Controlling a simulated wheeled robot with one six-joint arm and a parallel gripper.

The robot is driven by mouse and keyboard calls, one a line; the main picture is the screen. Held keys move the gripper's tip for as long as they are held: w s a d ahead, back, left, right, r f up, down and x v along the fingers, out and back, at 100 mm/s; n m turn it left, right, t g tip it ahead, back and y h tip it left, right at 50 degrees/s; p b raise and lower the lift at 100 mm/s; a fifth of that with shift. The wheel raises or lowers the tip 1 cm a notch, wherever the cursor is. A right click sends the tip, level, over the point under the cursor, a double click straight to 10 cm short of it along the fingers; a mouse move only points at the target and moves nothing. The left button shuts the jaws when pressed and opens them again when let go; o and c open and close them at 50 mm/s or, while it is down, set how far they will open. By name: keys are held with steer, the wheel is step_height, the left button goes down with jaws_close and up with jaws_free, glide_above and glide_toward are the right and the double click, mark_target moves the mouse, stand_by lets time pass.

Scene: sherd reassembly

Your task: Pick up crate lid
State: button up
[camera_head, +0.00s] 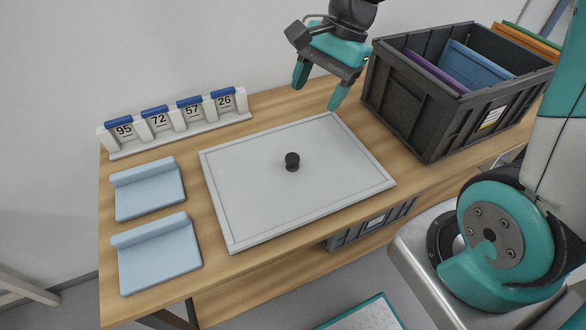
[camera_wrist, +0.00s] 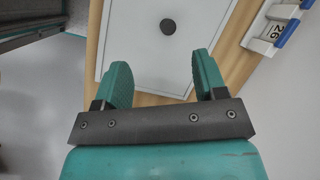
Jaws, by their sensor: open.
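The crate lid (camera_head: 255,196) is a flat light-grey panel with a raised rim and a round black knob (camera_head: 292,161) at its middle. It lies flat on the wooden table. The lid (camera_wrist: 180,60) and its knob (camera_wrist: 168,27) also show in the wrist view, beyond the fingertips. My gripper (camera_head: 318,91) is above the table near the lid's far edge, apart from the knob. Its two teal fingers are spread with nothing between them, also in the wrist view (camera_wrist: 163,80).
A dark crate (camera_head: 412,107) holding colored flat items stands on the table's right. A white rack (camera_head: 180,131) with blue-topped number tags stands at the back left. Two light-blue pads (camera_head: 148,188) (camera_head: 160,257) lie left of the lid. Another grey crate (camera_head: 372,227) shows below the tabletop.

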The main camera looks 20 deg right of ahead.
steer(key=w+d+f+m, duration=0.3)
steer(key=d+f+m, duration=0.1)
steer(key=m, duration=0.2)
steer(key=b, duration=0.2)
glide_toward(293, 156)
steer(key=x, duration=0.2)
steer(key=d+x, duration=0.1)
steer(key=x, duration=0.1)
steer(key=shift+a+f, duration=0.1)
steer(key=shift+f, duration=0.25)
steer(key=shift+a+x, duration=0.25)
steer(key=shift+x, duration=1.25)
steer(key=shift+a+x, duration=0.25)
steer(key=shift+x, duration=1.3)
steer(key=shift+r, duration=0.2)
steer(key=shift+c, duration=0.2)
steer(key=c, duration=1.1)
steer(key=shift+r, duration=0.1)
steer(key=shift+c, duration=0.2)
